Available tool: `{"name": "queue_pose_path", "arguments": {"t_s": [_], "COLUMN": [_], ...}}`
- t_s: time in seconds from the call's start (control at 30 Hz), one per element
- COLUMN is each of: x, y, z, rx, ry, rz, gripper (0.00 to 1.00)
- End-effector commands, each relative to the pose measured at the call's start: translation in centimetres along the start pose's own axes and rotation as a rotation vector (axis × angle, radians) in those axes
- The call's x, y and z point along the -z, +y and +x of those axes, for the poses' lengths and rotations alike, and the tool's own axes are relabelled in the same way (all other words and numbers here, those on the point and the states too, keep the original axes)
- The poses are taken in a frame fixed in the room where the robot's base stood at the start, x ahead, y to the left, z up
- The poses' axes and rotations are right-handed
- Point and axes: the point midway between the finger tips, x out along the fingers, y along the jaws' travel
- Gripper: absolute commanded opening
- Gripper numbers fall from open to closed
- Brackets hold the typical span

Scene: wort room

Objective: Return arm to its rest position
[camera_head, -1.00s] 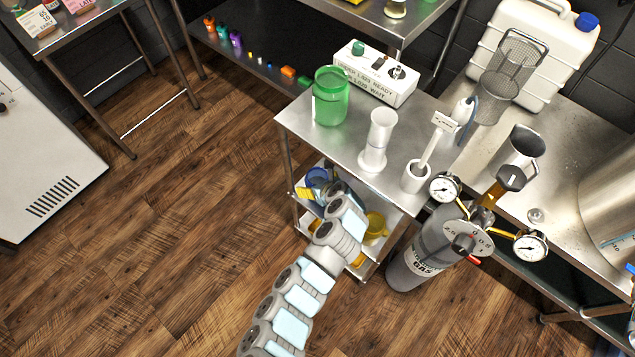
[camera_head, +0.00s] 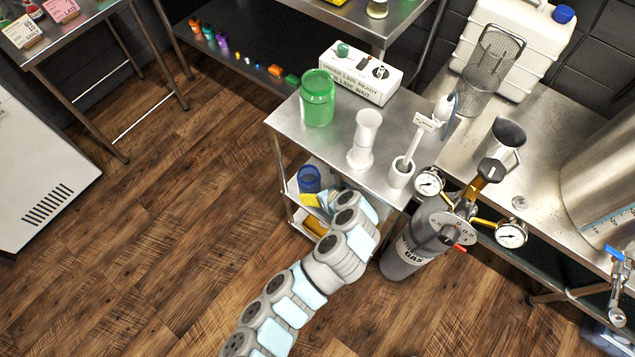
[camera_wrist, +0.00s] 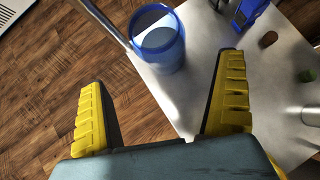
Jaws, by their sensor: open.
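My gripper (camera_wrist: 165,105) shows in the wrist view with its two yellow ridged fingers spread wide apart and nothing between them. Below and around it lies a pale shelf (camera_wrist: 205,40), with a blue cup (camera_wrist: 158,42) standing just beyond the fingertips, apart from them. In the head view my arm bends from the bottom edge up to the lower shelf of the steel cart (camera_head: 290,118). The gripper itself is mostly hidden there behind my arm and under the cart's top. The blue cup also shows there (camera_head: 308,179), left of my arm.
On the cart top stand a green jar (camera_head: 317,98), a white cylinder (camera_head: 364,140) and a white holder with a brush (camera_head: 401,173). A gas cylinder (camera_head: 408,252) with gauges stands right of my arm. The wooden floor (camera_head: 150,230) to the left is clear.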

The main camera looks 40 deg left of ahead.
Motion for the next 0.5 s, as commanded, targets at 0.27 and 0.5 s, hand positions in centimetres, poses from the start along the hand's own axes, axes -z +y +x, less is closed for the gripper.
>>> {"name": "queue_pose_path", "arguments": {"t_s": [0.27, 0.5], "x": [-0.02, -0.02], "y": [-0.04, -0.04], "z": [-0.99, -0.96], "rx": [0.002, 0.002], "ry": [-0.001, -0.001], "rz": [0.001, 0.000], "gripper": [1.00, 1.00]}}
